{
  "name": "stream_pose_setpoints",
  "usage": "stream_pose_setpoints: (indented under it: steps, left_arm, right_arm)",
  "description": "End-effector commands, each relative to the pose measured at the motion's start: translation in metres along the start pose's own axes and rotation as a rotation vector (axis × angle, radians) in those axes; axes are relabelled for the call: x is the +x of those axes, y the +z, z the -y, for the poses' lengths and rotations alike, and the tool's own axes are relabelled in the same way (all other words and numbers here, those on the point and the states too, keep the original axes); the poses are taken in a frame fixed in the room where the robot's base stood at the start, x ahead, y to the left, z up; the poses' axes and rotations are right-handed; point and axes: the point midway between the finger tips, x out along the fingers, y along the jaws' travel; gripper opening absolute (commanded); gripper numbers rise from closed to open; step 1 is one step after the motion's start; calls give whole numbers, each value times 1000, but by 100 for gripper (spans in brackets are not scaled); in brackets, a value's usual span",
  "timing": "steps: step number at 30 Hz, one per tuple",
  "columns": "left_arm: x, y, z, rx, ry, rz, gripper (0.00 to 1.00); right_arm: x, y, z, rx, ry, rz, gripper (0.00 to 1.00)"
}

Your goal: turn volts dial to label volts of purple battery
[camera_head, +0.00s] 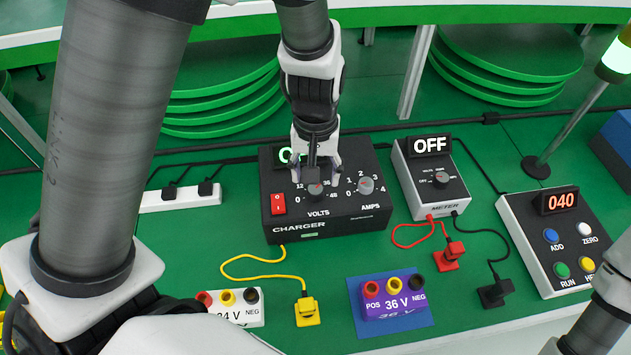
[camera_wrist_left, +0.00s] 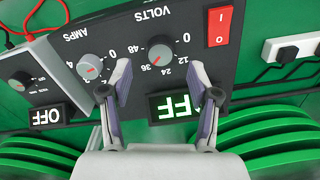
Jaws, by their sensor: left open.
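The black charger (camera_head: 340,215) stands on the green table, with its grey volts dial (camera_wrist_left: 160,51) on the left of its top in the head view. The dial's red mark appears to point toward 36. My left gripper (camera_head: 316,172) is open above this dial; its fingers (camera_wrist_left: 160,95) frame it in the wrist view, and I cannot tell if they touch it. The charger's green display (camera_wrist_left: 180,106) shows FF, partly hidden by a finger. The purple battery (camera_head: 393,297), labelled 36 V, sits on a blue mat (camera_head: 367,328). My right gripper is out of view.
The amps dial (camera_head: 367,186) and red switch (camera_head: 278,204) are beside the volts dial. A meter (camera_head: 430,178) reads OFF. A control box (camera_head: 549,240) reads 040. Another battery (camera_head: 239,309) and a yellow plug (camera_head: 307,311) lie in front. Cables cross the table.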

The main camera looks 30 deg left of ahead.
Motion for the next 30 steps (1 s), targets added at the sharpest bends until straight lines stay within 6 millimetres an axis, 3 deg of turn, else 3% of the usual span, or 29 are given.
stream_pose_setpoints:
  steps: [6, 10, 30]
  left_arm:
    - [-56, 0, 0, 0, 1, -4, 61]
    - [-74, 0, 0, -1, 0, -1, 61]
    - [-78, 1, 0, -1, -2, 2, 61]
  right_arm:
    - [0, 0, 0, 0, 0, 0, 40]
    - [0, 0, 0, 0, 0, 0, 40]
    - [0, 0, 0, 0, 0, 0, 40]
